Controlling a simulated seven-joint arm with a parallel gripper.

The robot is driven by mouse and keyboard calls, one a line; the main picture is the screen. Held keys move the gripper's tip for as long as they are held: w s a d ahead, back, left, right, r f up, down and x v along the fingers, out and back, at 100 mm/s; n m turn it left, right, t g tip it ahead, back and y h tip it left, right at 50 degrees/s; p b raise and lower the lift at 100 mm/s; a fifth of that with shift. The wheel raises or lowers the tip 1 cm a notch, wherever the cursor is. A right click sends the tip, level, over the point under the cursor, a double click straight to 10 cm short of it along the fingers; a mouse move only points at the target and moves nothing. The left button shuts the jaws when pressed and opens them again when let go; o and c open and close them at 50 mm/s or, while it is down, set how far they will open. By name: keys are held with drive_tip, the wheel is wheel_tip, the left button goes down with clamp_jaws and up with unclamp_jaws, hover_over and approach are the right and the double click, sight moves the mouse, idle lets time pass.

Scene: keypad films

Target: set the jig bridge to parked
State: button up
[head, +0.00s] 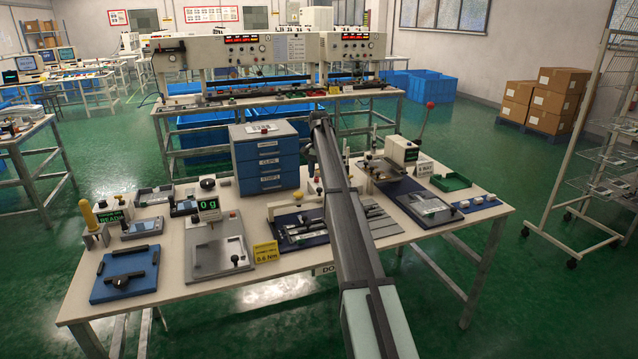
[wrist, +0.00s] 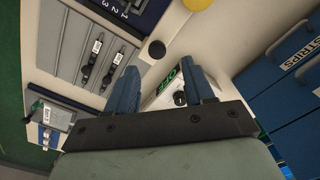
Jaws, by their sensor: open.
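My gripper (wrist: 161,84) is open, its two blue fingers apart in the wrist view with nothing held between them. Beyond them is a pale device (wrist: 172,92) with a green display and a small black knob. A round black knob (wrist: 157,50) shows just above the fingertips. I cannot tell for certain which part is the jig bridge. In the head view a fixture on a dark blue mat (head: 292,231) lies at mid-table, partly hidden by my arm.
A blue drawer cabinet (head: 267,160) stands close left of my arm; its drawers (wrist: 285,65) are at right in the wrist view. A grooved grey plate (wrist: 74,45) holds dark labelled strips. A lever with a red knob (head: 430,105) rises at right. A blue tray (head: 108,290) lies front left.

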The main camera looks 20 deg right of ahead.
wheel_tip(320, 180, up, 8)
drive_tip(key=shift+r, duration=0.25)
idle(0.5)
